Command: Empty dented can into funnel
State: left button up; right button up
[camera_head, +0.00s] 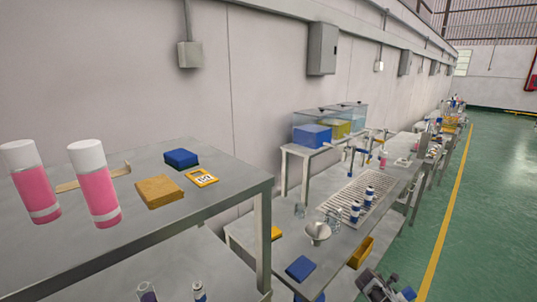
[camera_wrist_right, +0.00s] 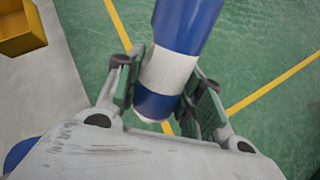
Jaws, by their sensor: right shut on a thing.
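A blue and white can (camera_wrist_right: 172,70) is held between the two fingers of my right gripper (camera_wrist_right: 165,92) in the right wrist view. I cannot make out a dent on the visible side. In the head view my right gripper (camera_head: 388,289) is at the bottom edge, partly cut off, with a bit of the blue can (camera_head: 408,293) beside it. The pale funnel (camera_head: 318,232) stands on the lower bench, up and left of my right gripper and apart from it. My left gripper is not in view.
Glassware (camera_head: 300,210) is near the funnel. A blue pad (camera_head: 300,268) and a yellow bin (camera_head: 361,252) are close by. Pink cans (camera_head: 95,185) stand on the near table. The green floor at right is clear.

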jog(key=w+r+n+t+y, duration=0.1)
jog(key=w+r+n+t, duration=0.3)
jog(key=w+r+n, duration=0.3)
jog(key=a+r+n+t+y, duration=0.2)
jog(key=a+r+y, duration=0.1)
jog(key=a+r, duration=0.5)
jog(key=s+a+n+t+y+b, duration=0.1)
jog(key=s+a+n+y+b, duration=0.1)
jog(key=s+a, duration=0.7)
jog(key=s+a+n+t+y+b, duration=0.1)
jog(key=s+a+n+y+b, duration=0.1)
jog(key=s+a+n, duration=0.3)
jog(key=shift+s+a+n+y, duration=0.4)
jog(key=shift+s+a, duration=1.9)
jog(key=shift+a, duration=2.1)
jog(key=shift+r, duration=0.15)
